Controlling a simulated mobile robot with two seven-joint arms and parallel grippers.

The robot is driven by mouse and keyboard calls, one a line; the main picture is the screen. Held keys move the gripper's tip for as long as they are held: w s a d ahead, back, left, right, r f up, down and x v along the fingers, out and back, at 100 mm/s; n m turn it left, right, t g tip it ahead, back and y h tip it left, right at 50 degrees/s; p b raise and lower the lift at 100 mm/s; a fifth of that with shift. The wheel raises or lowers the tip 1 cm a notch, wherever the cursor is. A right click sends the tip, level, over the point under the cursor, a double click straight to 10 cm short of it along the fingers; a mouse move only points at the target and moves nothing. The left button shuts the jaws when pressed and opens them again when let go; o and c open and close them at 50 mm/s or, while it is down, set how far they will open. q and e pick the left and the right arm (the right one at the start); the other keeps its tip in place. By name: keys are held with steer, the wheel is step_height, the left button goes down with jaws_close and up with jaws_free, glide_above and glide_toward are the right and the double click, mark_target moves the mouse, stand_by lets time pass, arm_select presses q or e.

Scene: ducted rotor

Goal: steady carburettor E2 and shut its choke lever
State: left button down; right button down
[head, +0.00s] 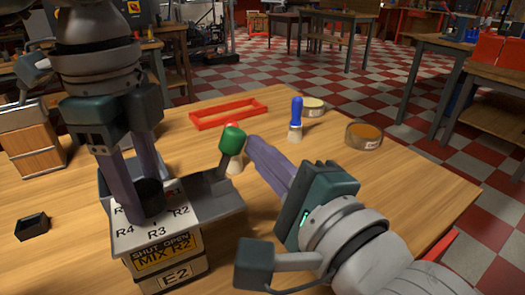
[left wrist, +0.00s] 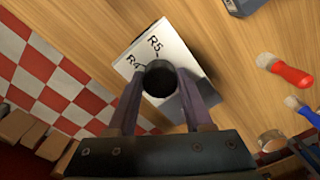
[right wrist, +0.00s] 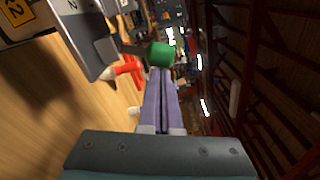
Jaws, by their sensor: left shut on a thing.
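Carburettor E2 (head: 172,279) is a grey box on the wooden table, with a white R-numbered dial face (head: 125,232) on top and a yellow SHUT/OPEN MIX R2 label. My left gripper (head: 147,192) comes down from above and is shut on the dark round knob (left wrist: 159,78) in the dial's middle. The choke lever (head: 224,174) rises from the box's right side and ends in a green knob (head: 232,139). My right gripper (head: 250,144) has its fingers together and empty, tips just right of the green knob. The green knob also shows in the right wrist view (right wrist: 161,55); contact is unclear.
A red-handled brush (left wrist: 290,74) stands close behind the green knob. A blue-handled brush (head: 296,112), two round tins (head: 364,136) and a red open frame (head: 229,115) lie further back. A small black box (head: 32,227) is at left. The table's right front is clear.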

mark_target(231, 139)
steer(key=shift+s+a+r+n, duration=0.1)
steer(key=shift+a+r+n, duration=0.1)
steer(key=shift+n, duration=0.2)
steer(key=shift+s+a+r+n, duration=0.2)
steer(key=shift+a+r+n, duration=0.2)
steer(key=shift+n, duration=0.5)
steer(key=shift+s+a+r+n, duration=0.15)
steer(key=shift+a+n, duration=0.15)
steer(key=shift+n, duration=0.35)
steer(key=shift+s+a+r+n, duration=0.1)
steer(key=shift+a+n, duration=0.2)
steer(key=shift+n, duration=0.35)
steer(key=shift+d, duration=0.1)
